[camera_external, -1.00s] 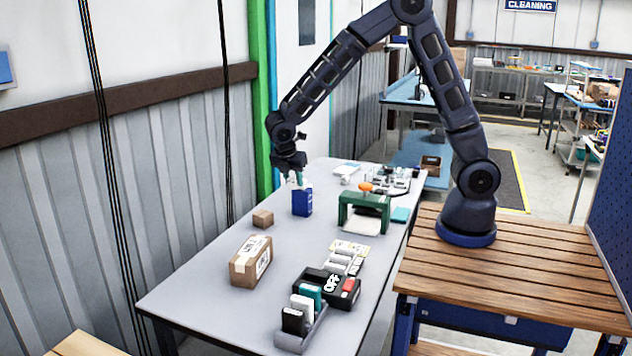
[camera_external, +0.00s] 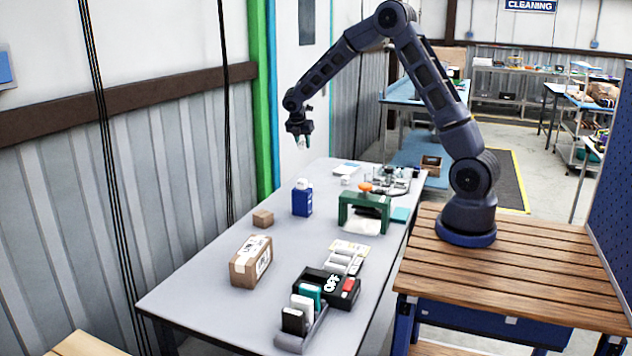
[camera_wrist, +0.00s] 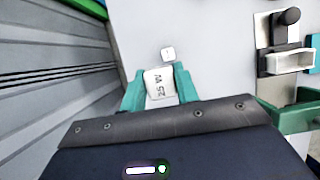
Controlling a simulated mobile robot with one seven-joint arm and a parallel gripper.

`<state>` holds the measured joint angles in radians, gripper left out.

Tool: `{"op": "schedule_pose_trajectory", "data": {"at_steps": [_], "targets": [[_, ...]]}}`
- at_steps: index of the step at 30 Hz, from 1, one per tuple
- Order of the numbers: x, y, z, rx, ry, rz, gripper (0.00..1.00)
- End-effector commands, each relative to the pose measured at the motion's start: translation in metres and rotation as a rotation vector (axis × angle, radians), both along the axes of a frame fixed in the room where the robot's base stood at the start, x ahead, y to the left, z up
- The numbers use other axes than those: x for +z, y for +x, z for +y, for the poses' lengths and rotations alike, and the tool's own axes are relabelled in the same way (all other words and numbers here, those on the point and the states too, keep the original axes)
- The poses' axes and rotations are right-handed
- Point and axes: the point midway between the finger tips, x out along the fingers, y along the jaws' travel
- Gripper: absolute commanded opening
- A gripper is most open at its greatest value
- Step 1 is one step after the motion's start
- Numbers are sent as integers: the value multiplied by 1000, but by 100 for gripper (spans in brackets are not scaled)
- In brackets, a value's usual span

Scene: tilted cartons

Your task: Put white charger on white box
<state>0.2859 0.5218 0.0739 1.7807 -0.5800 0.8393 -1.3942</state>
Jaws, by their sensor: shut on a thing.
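The white charger, marked "25 W" (camera_wrist: 158,84), is between the teal fingers of my gripper (camera_wrist: 160,88) in the wrist view. In the external view my gripper (camera_external: 303,143) is raised above the far part of the grey table, pointing down, with a small pale piece at its tips. A flat white box (camera_external: 346,168) lies at the table's far end, to the right of and below my gripper in the picture.
A blue container (camera_external: 302,201) with a white top stands below my gripper. A green frame (camera_external: 349,217) with an orange knob stands to its right. Two brown cartons (camera_external: 251,262) and a black bin (camera_external: 327,287) are nearer. The ribbed wall (camera_external: 190,160) borders the left.

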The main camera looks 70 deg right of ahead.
Motion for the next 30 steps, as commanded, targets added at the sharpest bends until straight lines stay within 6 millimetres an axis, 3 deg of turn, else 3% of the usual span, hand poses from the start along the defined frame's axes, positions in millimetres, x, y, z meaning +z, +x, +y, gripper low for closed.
{"op": "schedule_pose_trajectory", "data": {"at_steps": [1, 10, 21, 25, 30], "targets": [[0, -1, -23, -7, 0, 0, 7], [4, -14, -144, -2, 0, 0, 7], [10, -58, -284, 0, 0, -1, 7], [11, -74, -319, 2, 0, 1, 7], [12, -87, -344, 6, 0, 1, 7]]}}
